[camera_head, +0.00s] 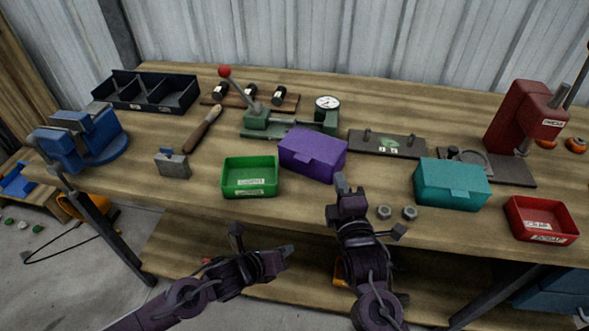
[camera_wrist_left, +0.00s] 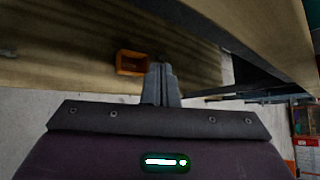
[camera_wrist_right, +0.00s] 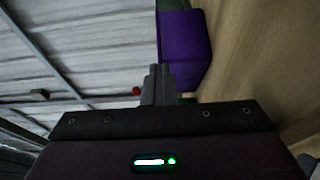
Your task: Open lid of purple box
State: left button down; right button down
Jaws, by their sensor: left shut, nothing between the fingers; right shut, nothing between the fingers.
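The purple box (camera_head: 312,153) stands on the workbench just right of the green tray, with its lid shut. It also shows in the right wrist view (camera_wrist_right: 183,48), beyond the fingers. My right gripper (camera_head: 341,181) is shut and empty, close to the lower right front of the box in the head view. I cannot tell whether its tips touch the box. My left gripper (camera_head: 289,249) is shut and empty, in front of the bench edge and well away from the box. In the left wrist view its closed fingers (camera_wrist_left: 160,83) point below the bench top.
A green tray (camera_head: 249,190) stands left of the box. A dial gauge fixture (camera_head: 327,103) is right behind it. Two nuts (camera_head: 397,212) lie near the front edge, left of a teal box (camera_head: 452,198). A red tray (camera_head: 541,236) is at the far right.

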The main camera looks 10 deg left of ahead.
pick_arm(q)
jog(key=s+d+r+m+h, duration=0.35)
jog(key=d+r+m, duration=0.3)
jog(key=r, duration=0.25)
jog(key=w+a+r+t+y, duration=0.1)
jog(key=w+a+r, duration=0.1)
jog(key=a+r, duration=0.1)
jog(key=w+a+r+t+y, duration=0.1)
jog(key=w+a+r+y, duration=0.1)
jog(key=r, duration=0.2)
jog(key=w+a+r+t+y, duration=0.1)
jog(key=w+a+r+y, duration=0.1)
jog(key=a+r, duration=0.1)
jog(key=shift+w+a+r+n+t, duration=0.15)
jog(key=shift+a+r+n+t, duration=0.15)
jog(key=shift+a+r+n, duration=0.05)
jog(key=shift+w, duration=0.3)
send_near(311, 147)
jog(key=f, duration=0.1)
jog(key=w+f, duration=0.1)
jog(key=f, duration=0.2)
jog(key=shift+w+d+f, duration=0.15)
jog(key=shift+w+f, duration=0.25)
